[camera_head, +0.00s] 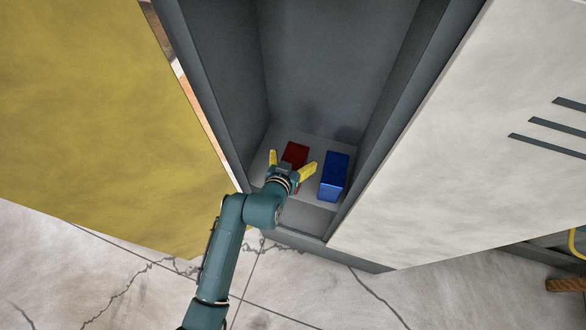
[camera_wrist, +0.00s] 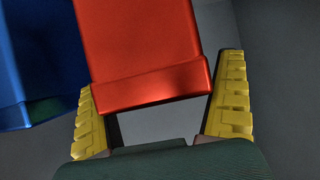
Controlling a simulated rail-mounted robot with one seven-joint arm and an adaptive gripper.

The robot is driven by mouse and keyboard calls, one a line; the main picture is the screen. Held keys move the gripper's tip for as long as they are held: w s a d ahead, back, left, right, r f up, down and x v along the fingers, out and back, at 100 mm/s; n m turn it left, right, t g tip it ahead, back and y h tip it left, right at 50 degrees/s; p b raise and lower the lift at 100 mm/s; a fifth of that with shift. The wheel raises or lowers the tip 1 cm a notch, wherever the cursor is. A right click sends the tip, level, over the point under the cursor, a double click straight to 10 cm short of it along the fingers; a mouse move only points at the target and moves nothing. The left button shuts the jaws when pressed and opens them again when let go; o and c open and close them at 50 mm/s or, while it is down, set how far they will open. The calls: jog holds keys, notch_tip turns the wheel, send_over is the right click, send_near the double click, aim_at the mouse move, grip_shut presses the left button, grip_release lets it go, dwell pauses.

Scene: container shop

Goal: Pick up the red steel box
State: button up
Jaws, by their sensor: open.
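The red steel box (camera_head: 295,153) stands on a grey shelf inside a tall dark locker, in the head view. In the wrist view the red box (camera_wrist: 142,50) fills the upper middle, its near end towards my gripper. My gripper (camera_head: 290,160) reaches into the locker from the front with its yellow fingers spread. In the wrist view the gripper (camera_wrist: 165,105) shows one finger on each side of the red box's near end. A gap shows between the box and the right finger; the left finger is close to the box's lower left corner, and I cannot tell if it touches.
A blue box (camera_head: 334,176) stands right of the red box on the same shelf (camera_head: 312,201). In the wrist view the blue box (camera_wrist: 42,60) is at the left, close to the left finger. The locker's side walls and open yellow (camera_head: 100,110) and white (camera_head: 450,130) doors bound the space.

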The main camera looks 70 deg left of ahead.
jog(key=c, duration=1.3)
jog(key=shift+r, duration=0.3)
